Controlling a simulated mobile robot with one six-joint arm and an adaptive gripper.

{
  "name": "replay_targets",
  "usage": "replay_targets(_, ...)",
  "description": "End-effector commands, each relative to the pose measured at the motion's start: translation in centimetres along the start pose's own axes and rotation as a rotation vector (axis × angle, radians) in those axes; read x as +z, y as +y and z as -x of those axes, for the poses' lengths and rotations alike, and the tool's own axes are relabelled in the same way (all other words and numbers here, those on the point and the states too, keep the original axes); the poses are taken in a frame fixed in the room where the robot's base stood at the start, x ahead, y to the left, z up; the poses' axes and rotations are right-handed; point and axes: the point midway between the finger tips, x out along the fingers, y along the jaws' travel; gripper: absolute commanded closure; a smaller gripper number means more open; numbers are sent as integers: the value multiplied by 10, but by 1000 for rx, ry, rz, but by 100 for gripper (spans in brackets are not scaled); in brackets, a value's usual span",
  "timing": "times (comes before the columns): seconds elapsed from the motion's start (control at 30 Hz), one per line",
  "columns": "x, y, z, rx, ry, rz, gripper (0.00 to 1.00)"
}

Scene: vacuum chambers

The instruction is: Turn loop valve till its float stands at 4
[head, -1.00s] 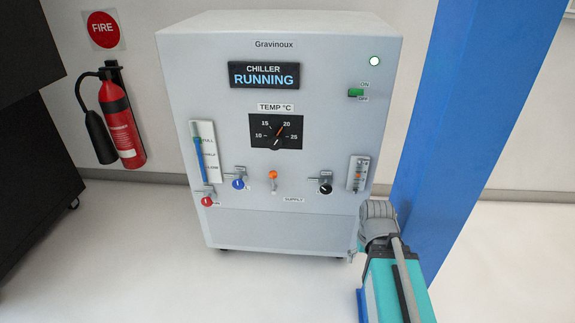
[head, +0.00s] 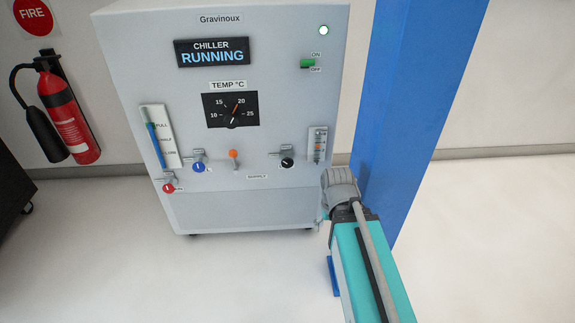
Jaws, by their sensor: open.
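The loop valve appears to be the black-knobbed valve (head: 287,162) low on the right of the chiller front; its label is too small to read. Right of it is a narrow upright flow gauge (head: 318,146) with a small float inside. The float's number is too small to read. My arm shows at lower right, its grey wrist part beside the chiller's right edge, below the gauge. My gripper's fingers cannot be made out. Nothing of mine is seen touching the valve.
The chiller (head: 230,100) reads RUNNING. A blue-knobbed valve (head: 199,166), a red-knobbed valve (head: 168,187) and an orange-topped part (head: 234,154) share its front. A blue pillar (head: 410,110) stands close at right. A fire extinguisher (head: 68,115) hangs at left. Floor in front is clear.

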Motion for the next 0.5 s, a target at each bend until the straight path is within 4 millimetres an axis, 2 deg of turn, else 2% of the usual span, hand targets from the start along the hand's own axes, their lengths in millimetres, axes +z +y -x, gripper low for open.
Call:
replay_targets(0.17,0,0,13,0,0,0,5)
replay_targets(0.5,0,0,52,0,0,0,5)
